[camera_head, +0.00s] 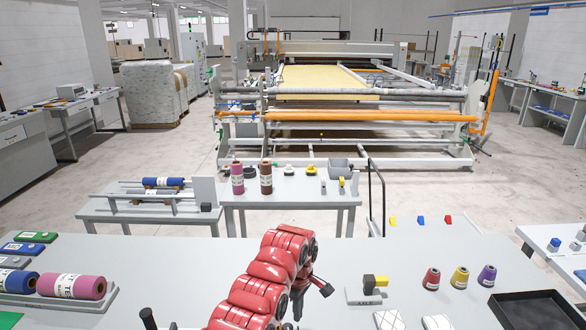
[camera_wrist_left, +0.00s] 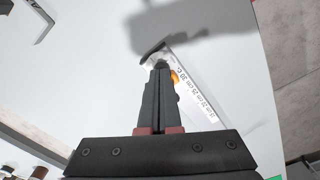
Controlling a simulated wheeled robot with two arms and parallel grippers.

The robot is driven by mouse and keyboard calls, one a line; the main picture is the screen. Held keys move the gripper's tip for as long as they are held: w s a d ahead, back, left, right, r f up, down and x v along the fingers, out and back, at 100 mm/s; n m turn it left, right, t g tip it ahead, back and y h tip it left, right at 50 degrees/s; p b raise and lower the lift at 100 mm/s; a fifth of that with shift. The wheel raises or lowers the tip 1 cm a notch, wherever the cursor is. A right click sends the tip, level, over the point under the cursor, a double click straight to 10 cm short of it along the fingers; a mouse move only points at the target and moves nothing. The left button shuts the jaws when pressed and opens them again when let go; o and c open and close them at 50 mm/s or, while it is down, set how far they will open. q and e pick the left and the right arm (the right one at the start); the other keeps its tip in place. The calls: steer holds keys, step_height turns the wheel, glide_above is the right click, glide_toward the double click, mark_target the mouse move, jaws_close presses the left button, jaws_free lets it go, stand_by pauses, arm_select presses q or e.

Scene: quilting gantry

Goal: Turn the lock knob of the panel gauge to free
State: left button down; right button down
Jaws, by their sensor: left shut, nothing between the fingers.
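In the left wrist view, the panel gauge (camera_wrist_left: 190,86) lies on the pale table. It has a white rule with printed centimetre marks and a dark curved piece at its far end. An orange knob (camera_wrist_left: 174,76) shows just right of my fingertips and is partly hidden by them. My left gripper (camera_wrist_left: 160,66) is shut and empty, its tips close by the knob and the dark piece. I cannot tell whether they touch. In the head view my red left arm hides most of that spot. The knob's lock setting cannot be read. My right gripper is not in view.
On the front table, a small stand with a yellow block (camera_head: 375,283), a red spool (camera_head: 431,279) and other spools stand at right. A black tray (camera_head: 537,310) sits at the right corner. A pink roll (camera_head: 72,286) lies at left. The table's middle left is clear.

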arm_select(q)
step_height(320, 180, down, 7)
steer(key=b, duration=0.4)
steer(key=shift+w+r, duration=0.1)
steer(key=shift+w, duration=0.05)
steer(key=shift+w+a, duration=0.25)
steer(key=shift+a, duration=0.35)
stand_by(0.9)
steer(key=shift+b, duration=0.35)
steer(key=shift+s+b, duration=0.2)
steer(key=shift+b, duration=0.2)
steer(key=shift+a+b, duration=0.1)
steer(key=shift+b, duration=0.3)
steer(key=shift+s, duration=0.1)
